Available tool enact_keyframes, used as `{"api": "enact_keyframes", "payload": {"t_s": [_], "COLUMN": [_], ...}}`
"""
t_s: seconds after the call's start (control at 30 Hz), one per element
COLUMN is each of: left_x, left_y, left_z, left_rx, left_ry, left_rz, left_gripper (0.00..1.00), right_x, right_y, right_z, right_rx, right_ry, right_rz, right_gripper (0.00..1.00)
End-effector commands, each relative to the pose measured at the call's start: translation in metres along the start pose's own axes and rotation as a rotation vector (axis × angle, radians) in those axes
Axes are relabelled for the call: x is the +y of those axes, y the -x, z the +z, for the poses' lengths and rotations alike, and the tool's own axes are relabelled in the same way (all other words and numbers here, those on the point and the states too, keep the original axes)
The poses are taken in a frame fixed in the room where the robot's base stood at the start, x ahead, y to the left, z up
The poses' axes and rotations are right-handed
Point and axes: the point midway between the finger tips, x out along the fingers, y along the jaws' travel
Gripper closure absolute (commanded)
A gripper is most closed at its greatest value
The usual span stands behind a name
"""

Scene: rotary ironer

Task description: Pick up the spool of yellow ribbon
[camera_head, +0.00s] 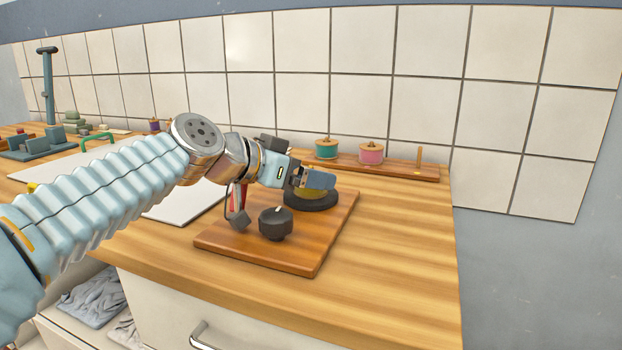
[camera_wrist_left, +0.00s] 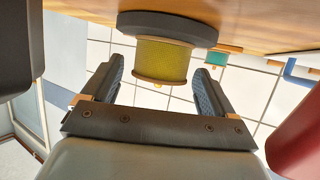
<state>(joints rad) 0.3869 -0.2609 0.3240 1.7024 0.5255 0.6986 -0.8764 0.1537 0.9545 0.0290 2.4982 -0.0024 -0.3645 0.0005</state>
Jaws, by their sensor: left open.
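The spool of yellow ribbon (camera_head: 317,193) stands on a round black disc (camera_head: 312,204) on the red-brown wooden board. My left gripper (camera_head: 312,180) is at the spool and partly covers it in the head view. In the left wrist view the yellow spool (camera_wrist_left: 162,62) shows beyond and between the two spread fingers of my left gripper (camera_wrist_left: 158,67), with the black disc (camera_wrist_left: 168,27) against it. The jaws are open, with a visible gap between each finger and the spool. My right gripper is not in view.
A black knob (camera_head: 275,224) stands on the wooden board (camera_head: 250,247), close to my gripper. A rail (camera_head: 400,171) behind holds a green spool (camera_head: 326,149), a pink spool (camera_head: 371,153) and a bare peg. The counter to the right is clear. A tiled wall (camera_head: 360,100) stands behind.

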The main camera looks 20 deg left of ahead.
Motion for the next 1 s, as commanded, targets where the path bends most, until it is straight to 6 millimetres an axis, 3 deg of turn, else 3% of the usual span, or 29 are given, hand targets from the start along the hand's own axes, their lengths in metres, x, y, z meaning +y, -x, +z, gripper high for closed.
{"api": "enact_keyframes", "payload": {"t_s": [0.27, 0.67, 0.87, 1.0], "left_x": [0.000, 0.000, 0.000, 0.000], "left_y": [-0.003, -0.003, -0.002, 0.004], "left_z": [0.000, 0.000, -0.001, -0.017], "left_rx": [0.000, 0.000, 0.001, 0.002], "left_ry": [0.000, 0.000, 0.000, -0.002], "left_rz": [-0.001, -0.001, 0.000, 0.001], "left_gripper": [0.16, 0.77, 0.78, 0.78], "right_x": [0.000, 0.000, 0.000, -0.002], "right_y": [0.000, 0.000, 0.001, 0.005], "right_z": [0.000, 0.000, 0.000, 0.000], "right_rx": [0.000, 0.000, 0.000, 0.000], "right_ry": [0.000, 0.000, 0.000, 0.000], "right_rz": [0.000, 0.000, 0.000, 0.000], "right_gripper": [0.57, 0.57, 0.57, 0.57]}}
